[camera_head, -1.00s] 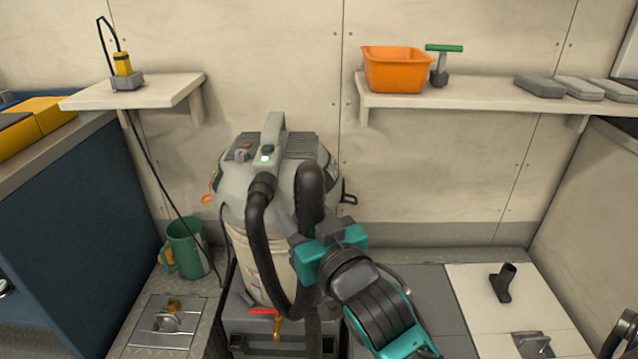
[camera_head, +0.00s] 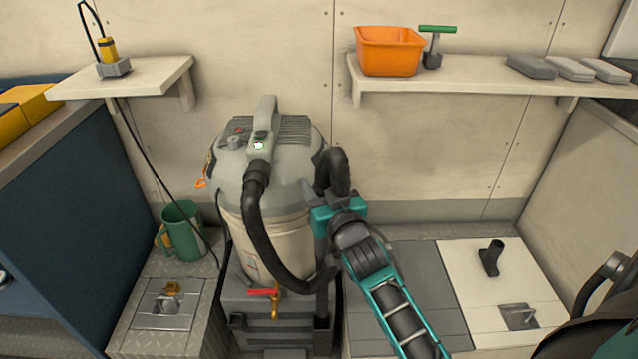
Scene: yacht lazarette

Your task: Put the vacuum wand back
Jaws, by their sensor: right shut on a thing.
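The vacuum (camera_head: 230,185) is a grey drum with a cream lower body and a lit switch on top. It stands on a dark grey base (camera_head: 245,313). A black hose (camera_head: 262,240) loops from its lid down its front to the right. The black vacuum wand (camera_head: 332,168), with a bent upper end, is upright beside the drum's right side. My teal right gripper (camera_head: 326,212) is shut on the wand below the bend. The wand's lower part runs down in front of the base's right end; whether it touches a holder there is unclear. My left gripper is out of view.
A green jug (camera_head: 182,232) stands left of the vacuum. A red-handled tap (camera_head: 265,292) sticks out at the base's front. A black nozzle (camera_head: 491,258) stands on the pale right floor panel. The right shelf (camera_head: 450,88) holds an orange bin (camera_head: 388,52).

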